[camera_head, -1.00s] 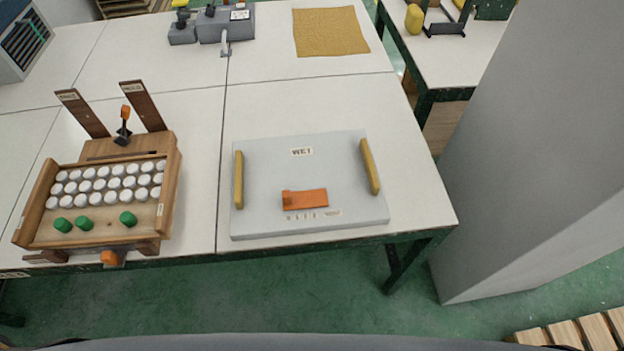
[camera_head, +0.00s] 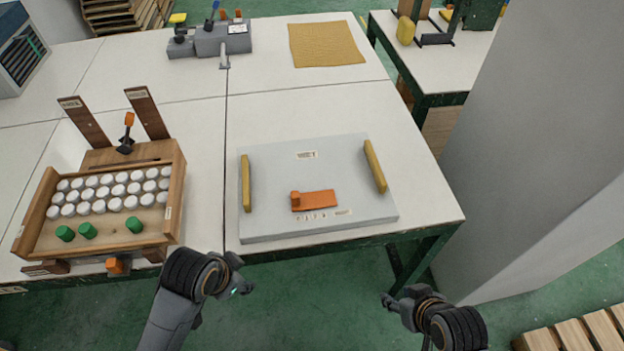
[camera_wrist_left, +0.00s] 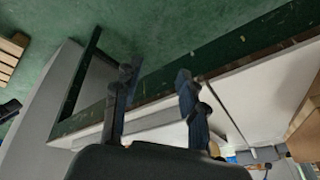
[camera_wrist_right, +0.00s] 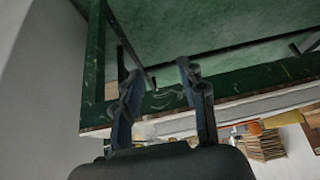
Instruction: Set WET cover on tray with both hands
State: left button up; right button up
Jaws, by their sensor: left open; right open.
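The grey WET cover (camera_head: 275,215) lies flat on the white table at the front right. It has a yellow handle (camera_head: 246,183) on its left side, another yellow handle (camera_head: 375,167) on its right side, and an orange slider piece (camera_head: 318,201) in front. The wooden tray (camera_head: 174,200) stands to its left, uncovered, with rows of white pieces (camera_head: 105,193) and 3 green pieces (camera_head: 88,230). My right gripper (camera_head: 387,299) is open and empty in front of the cover's right side.
Two labelled wooden uprights (camera_head: 148,112) and an orange-tipped clamp (camera_head: 127,132) stand at the tray's back. A grey pillar (camera_head: 530,150) stands close on the right. A grey device (camera_head: 215,40) and a tan mat (camera_head: 326,44) are further back. The table between is clear.

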jog(key=w+a+r+n+t+y, duration=0.1)
jog(key=w+a+r+t+y, duration=0.15)
jog(key=w+a, duration=0.2)
pick_arm(q)
jog(key=w+r+m, duration=0.3)
jog(key=m, duration=0.1)
jog(key=w+d+r+m, duration=0.1)
jog(key=w+r+m, duration=0.2)
jog(key=m, duration=0.2)
jog(key=w+d+r+m, duration=0.1)
jog(key=w+r+m, duration=0.2)
jog(key=w+m, duration=0.1)
jog(key=shift+m+t, duration=0.3)
pick_arm(e)
jog(key=m+t, duration=0.2)
jog(key=t, duration=0.7)
send_near(385, 188)
jog(key=s, duration=0.4)
pick_arm(q)
jog(key=w+a+r+m+y, duration=0.2)
jog(key=w+r+m, duration=0.5)
jog(key=m, duration=0.4)
jog(key=shift+w+a+r+m, duration=0.4)
jog(key=shift+a+r, duration=0.15)
jog(key=shift+r, duration=0.3)
pick_arm(e)
jog(key=shift+w+d+h, duration=0.25)
jog(key=shift+d, duration=0.05)
